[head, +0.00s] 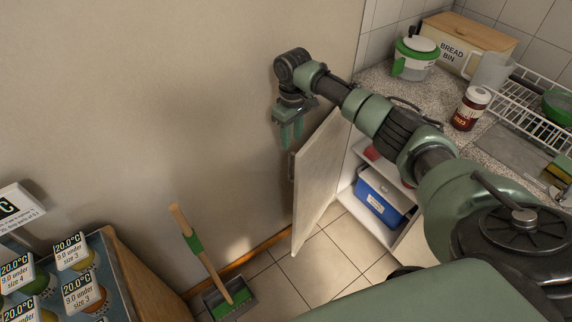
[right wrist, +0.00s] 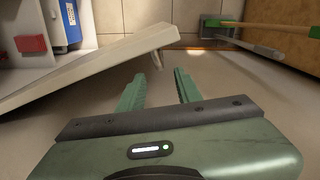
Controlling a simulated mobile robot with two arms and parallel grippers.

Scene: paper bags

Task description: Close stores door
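The stores door (head: 318,180) is a pale panel standing wide open from the cupboard (head: 346,198) under the counter. Its handle (head: 291,166) is on the face toward the wall. My right gripper (head: 290,137) is above and beside the door's upper outer corner, on the wall side, fingers pointing down. In the right wrist view, the fingers (right wrist: 159,84) are apart with nothing between them. There the door (right wrist: 100,65) slants in from the left, and its handle (right wrist: 157,59) shows just beyond the fingertips. I see no contact. My left gripper is not in view.
Inside the cupboard are a blue box (head: 383,197) and a red item (head: 372,153). A dustpan (head: 229,298) with a long handle stands near the wall. A crate of labelled items (head: 121,272) is at lower left. The counter (head: 380,80) holds several kitchen things.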

